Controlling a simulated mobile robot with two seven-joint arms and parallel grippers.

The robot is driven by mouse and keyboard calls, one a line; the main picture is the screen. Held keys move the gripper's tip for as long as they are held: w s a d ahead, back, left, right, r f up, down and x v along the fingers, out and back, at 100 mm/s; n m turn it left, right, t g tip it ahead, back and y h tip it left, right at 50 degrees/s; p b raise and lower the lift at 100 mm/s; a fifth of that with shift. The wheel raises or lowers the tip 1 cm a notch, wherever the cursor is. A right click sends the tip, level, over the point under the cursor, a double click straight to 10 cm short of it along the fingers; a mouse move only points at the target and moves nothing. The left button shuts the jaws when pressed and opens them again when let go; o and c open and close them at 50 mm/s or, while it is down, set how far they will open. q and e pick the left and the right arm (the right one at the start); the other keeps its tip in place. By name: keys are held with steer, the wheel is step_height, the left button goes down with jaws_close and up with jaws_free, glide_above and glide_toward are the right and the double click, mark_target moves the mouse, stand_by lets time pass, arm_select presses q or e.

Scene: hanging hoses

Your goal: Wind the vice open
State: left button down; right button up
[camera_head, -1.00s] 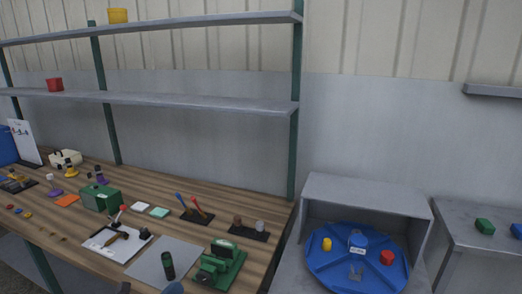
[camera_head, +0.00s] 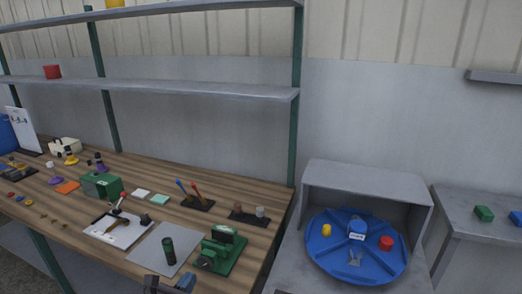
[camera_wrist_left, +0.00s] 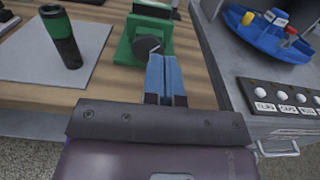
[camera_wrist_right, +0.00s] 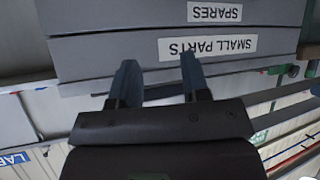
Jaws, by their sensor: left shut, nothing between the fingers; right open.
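A green vice (camera_head: 219,250) stands on its green base near the front right corner of the wooden bench. It also shows in the left wrist view (camera_wrist_left: 133,50), with a dark round knob or screw end (camera_wrist_left: 149,45) facing my gripper. My left gripper (camera_head: 183,282) is at the bench's front edge, just short of the vice. Its blue fingers (camera_wrist_left: 166,75) are shut and empty, just right of and below the knob; I cannot tell whether they touch it. My right gripper (camera_wrist_right: 155,80) is open and empty in front of drawers labelled SMALL PARTS and SPARES; it is outside the head view.
A dark green cylinder (camera_head: 168,250) stands on a grey mat (camera_head: 150,262) left of the vice. A blue turntable (camera_head: 330,262) sits right of the bench. A button panel (camera_wrist_left: 285,97) is right of my left gripper.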

mark_target(204, 263)
arm_select(q)
steer(key=shift+w+d, duration=0.25)
steer(key=shift+w, duration=0.35)
steer(key=x, duration=0.3)
steer(key=shift+w+d, duration=0.15)
steer(key=shift+w, duration=0.25)
steer(key=shift+w+d, duration=0.15)
steer(key=shift+w, duration=0.35)
steer(key=shift+r, duration=0.3)
arm_select(e)
steer(key=shift+a+r, duration=0.1)
steer(key=shift+a, duration=0.1)
arm_select(q)
steer(key=shift+w, duration=0.1)
arm_select(e)
steer(key=shift+s, duration=0.1)
arm_select(q)
steer(key=shift+d, duration=0.1)
arm_select(e)
steer(key=shift+s, duration=0.1)
steer(key=shift+s+d+f, duration=0.15)
steer(key=shift+s+f, duration=0.15)
steer(key=shift+f, duration=0.05)
